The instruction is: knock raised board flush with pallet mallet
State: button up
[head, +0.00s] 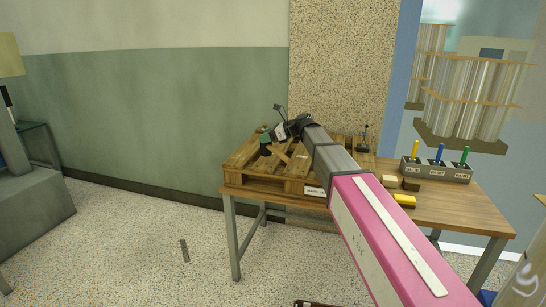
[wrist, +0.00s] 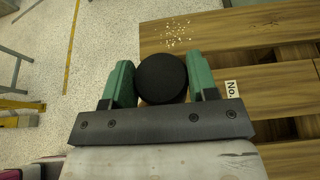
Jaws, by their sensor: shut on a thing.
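My gripper (wrist: 160,66) is shut on the mallet (wrist: 162,82); its round black head shows end-on between the green fingers in the wrist view. The handle is mostly hidden. In the head view my gripper (head: 268,138) is over the left back part of the wooden pallet (head: 236,178), which lies on the table's left end. The pallet's boards (wrist: 235,28) fill the right of the wrist view, beside and below the mallet. A slanted board (head: 281,153) shows near the gripper in the head view. I cannot tell from these frames which board is raised.
Pale crumbs (wrist: 178,33) lie on one board. A white "No." label (wrist: 231,88) is on the pallet. A holder with yellow, blue and green markers (head: 436,172) stands on the table's right, with a yellow block (head: 404,201) and small blocks nearer. The wall is close behind.

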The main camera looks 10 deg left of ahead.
notch_tip(320, 180, up, 13)
dwell(0.6)
